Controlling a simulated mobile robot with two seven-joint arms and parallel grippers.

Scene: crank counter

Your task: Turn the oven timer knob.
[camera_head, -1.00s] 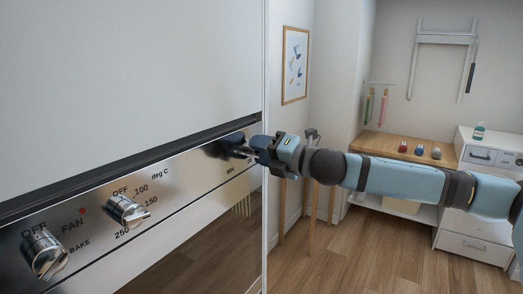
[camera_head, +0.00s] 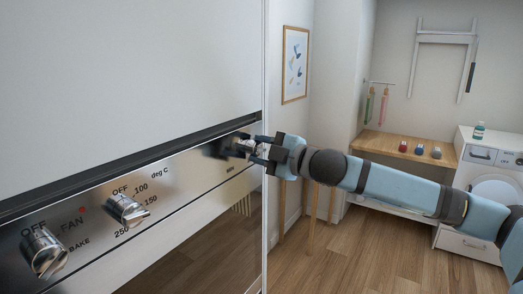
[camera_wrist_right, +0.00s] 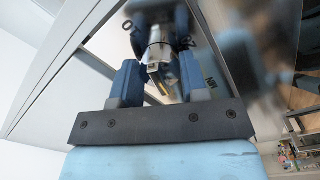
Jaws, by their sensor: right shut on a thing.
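The oven timer knob (camera_head: 243,148) is a metal knob at the right end of the shiny oven control panel, partly hidden by my fingers in the head view. My right gripper (camera_head: 254,148) reaches it from the right and is shut on it. In the right wrist view the silvery knob (camera_wrist_right: 160,62) shows between the two dark blue fingers (camera_wrist_right: 157,50), with the panel's reflection behind. The knob's exact pointer angle is hard to read. My left gripper is not in view.
The temperature knob (camera_head: 128,211) and the function knob (camera_head: 45,252) sit further left on the same panel. The oven cabinet's edge (camera_head: 264,210) is close to my right wrist. A wooden worktop (camera_head: 390,146) and a washing machine (camera_head: 490,185) stand behind, with open floor between.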

